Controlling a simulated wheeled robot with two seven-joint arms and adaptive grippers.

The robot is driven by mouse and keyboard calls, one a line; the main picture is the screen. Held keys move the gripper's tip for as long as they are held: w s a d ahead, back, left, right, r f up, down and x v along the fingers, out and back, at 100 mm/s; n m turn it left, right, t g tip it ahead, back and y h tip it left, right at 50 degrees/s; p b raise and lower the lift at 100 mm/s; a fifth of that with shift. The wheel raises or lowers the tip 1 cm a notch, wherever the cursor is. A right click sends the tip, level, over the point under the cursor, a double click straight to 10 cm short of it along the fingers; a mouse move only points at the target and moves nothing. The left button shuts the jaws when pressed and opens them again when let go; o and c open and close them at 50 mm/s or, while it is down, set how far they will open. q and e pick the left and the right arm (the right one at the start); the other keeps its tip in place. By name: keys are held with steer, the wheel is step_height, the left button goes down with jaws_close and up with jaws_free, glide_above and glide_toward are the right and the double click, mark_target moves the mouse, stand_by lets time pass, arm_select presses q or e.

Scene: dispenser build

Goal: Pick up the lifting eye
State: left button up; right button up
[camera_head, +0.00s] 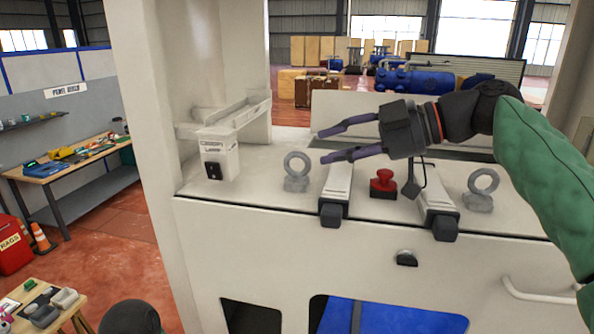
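A grey lifting eye (296,184), a ring on a small block, stands upright on the white machine top left of the rails. A second grey lifting eye (479,201) stands on the same top at the right. My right gripper (323,147) reaches in from the right with its fingers pointing left. The two purple-grey fingers are spread and nothing is between them. In the picture the fingertips are just right of the left lifting eye's ring and appear apart from it; the depth gap is hard to judge. My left gripper is not in view.
Two rails (337,184) with black end caps stand between the lifting eyes, with a red emergency button (383,180) between them. A white dispenser box (219,160) is at the left. White posts (150,110) frame the machine. A workbench (70,165) stands farther left.

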mark_target(304, 155)
steer(key=shift+w+a+f, duration=0.35)
steer(key=shift+w+a, duration=0.15)
steer(key=shift+a, duration=0.15)
steer(key=x, duration=0.1)
steer(key=p+x, duration=0.1)
steer(key=x, duration=0.1)
steer(key=p+x, duration=0.1)
steer(key=shift+a+r, duration=0.25)
steer(key=shift+a, duration=0.1)
steer(key=shift+w+a+f, duration=0.15)
steer(key=shift+w+a, duration=0.05)
steer(key=shift+w, duration=0.05)
steer(key=shift+s+d, duration=0.15)
steer(key=shift+c, duration=0.8)
jaws_close()
